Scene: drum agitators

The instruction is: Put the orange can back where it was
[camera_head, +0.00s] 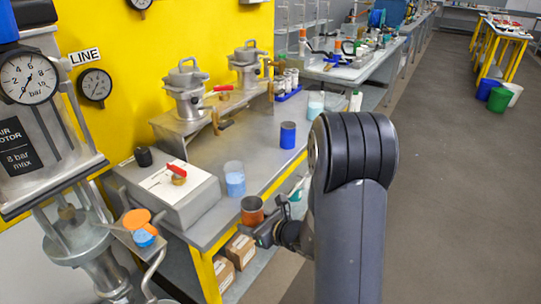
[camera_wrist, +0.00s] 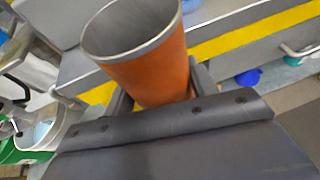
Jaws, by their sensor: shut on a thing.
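The orange can (camera_head: 252,208) is an open-topped cylinder with a grey metal rim. My gripper (camera_head: 262,228) is shut on it at the front edge of the grey bench (camera_head: 225,238). In the wrist view the orange can (camera_wrist: 155,65) stands up between the dark jaws, slightly tilted in the picture, and its grey inside shows. My gripper (camera_wrist: 160,95) covers the lower part of the can in the wrist view.
A clear beaker of blue liquid (camera_head: 235,180) stands just behind the can. A blue can (camera_head: 288,135) stands farther back, with free bench between. A grey box with a red-handled valve (camera_head: 178,200) lies at left. Cardboard boxes (camera_head: 240,250) sit below the bench.

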